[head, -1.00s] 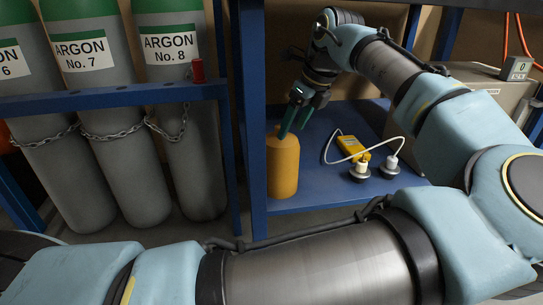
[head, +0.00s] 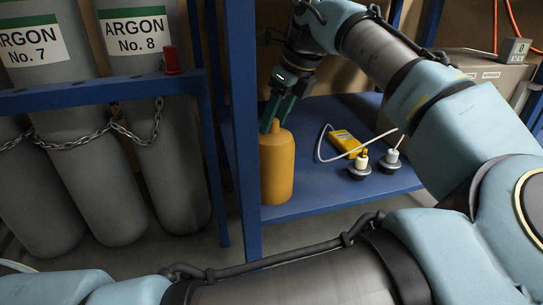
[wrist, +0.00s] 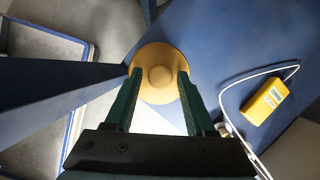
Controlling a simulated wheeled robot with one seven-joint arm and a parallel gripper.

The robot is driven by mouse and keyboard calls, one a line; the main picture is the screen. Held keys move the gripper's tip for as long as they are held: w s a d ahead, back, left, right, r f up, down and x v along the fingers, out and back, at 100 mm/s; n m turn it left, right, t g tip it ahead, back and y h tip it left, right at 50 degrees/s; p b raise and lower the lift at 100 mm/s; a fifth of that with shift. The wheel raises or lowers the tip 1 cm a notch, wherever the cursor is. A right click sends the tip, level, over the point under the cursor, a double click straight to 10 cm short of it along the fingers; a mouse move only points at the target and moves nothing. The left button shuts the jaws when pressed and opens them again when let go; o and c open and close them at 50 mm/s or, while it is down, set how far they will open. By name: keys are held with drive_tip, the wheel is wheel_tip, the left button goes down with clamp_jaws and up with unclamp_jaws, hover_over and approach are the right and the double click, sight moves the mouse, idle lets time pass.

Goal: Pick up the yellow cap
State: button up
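The yellow cap (head: 277,175) is a tall, bottle-like piece with a rounded shoulder and a small knob on top. It stands upright on the blue shelf (head: 325,195), near the front left post. In the wrist view I look down on the cap (wrist: 150,92) and its round knob. My gripper (head: 269,126) is above the cap, pointing down at its top. In the wrist view my gripper (wrist: 159,74) is open, with one green finger on each side of the knob and gaps between. The fingers' height against the knob is hard to judge.
A blue post (head: 243,130) rises close to the cap's left. A yellow meter (head: 345,142) with a white cable and two dark-based fittings (head: 360,168) sit to the right. Chained grey argon cylinders (head: 170,150) stand at left. A grey box (head: 480,75) is at the back right.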

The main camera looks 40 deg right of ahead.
clamp_jaws()
idle(1.1)
